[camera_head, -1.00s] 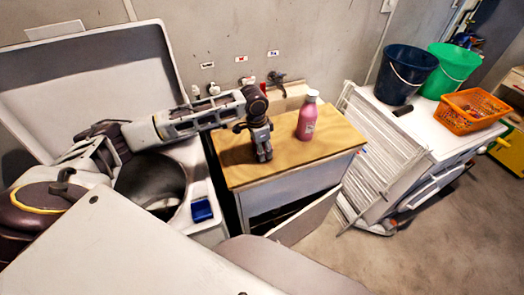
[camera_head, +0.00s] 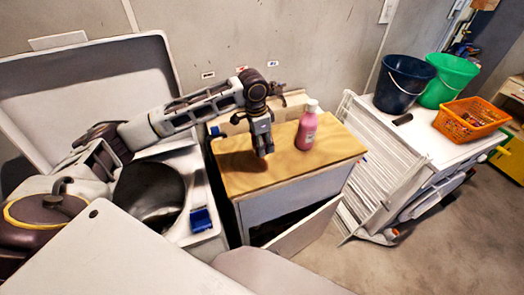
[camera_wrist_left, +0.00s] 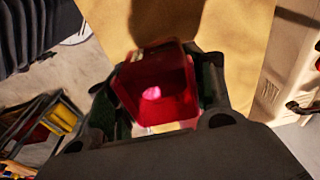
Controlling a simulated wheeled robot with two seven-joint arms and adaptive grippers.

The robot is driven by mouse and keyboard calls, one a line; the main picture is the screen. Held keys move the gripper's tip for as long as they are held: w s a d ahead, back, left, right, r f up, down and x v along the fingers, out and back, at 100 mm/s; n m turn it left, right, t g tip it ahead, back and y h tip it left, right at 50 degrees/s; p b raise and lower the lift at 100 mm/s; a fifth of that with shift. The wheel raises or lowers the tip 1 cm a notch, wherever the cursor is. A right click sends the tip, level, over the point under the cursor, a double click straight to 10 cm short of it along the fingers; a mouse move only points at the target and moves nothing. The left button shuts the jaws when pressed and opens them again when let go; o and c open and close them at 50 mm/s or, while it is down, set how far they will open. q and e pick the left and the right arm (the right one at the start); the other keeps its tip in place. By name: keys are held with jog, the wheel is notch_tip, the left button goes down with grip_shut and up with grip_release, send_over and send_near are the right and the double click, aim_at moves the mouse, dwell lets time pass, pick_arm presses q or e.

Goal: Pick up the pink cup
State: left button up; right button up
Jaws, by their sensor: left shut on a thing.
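The pink cup (camera_wrist_left: 158,88) shows in the left wrist view as a translucent deep pink, square-sided vessel between the two fingers of my left gripper (camera_head: 264,148). The fingers are shut on its sides. In the head view the gripper points down over the wood-topped cabinet (camera_head: 330,158), and I cannot make out the cup there. A dark shadow lies on the wood beneath it. My right gripper is not in view.
A pink bottle (camera_head: 306,130) stands on the wood close right of my left gripper. A white appliance (camera_head: 432,150) on the right holds a dark blue bucket (camera_head: 402,84), a green bucket (camera_head: 449,80) and an orange basket (camera_head: 472,118). The cabinet's front (camera_head: 305,229) hangs open.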

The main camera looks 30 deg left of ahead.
pick_arm(q)
jog(key=shift+r, duration=1.1)
jog(key=shift+s+d+r+p, duration=0.15)
jog(key=shift+s+p, duration=0.1)
jog(key=shift+p, duration=0.35)
jog(key=shift+s+d+p, duration=0.45)
jog(key=shift+s+p, duration=0.1)
jog(key=shift+p, duration=0.25)
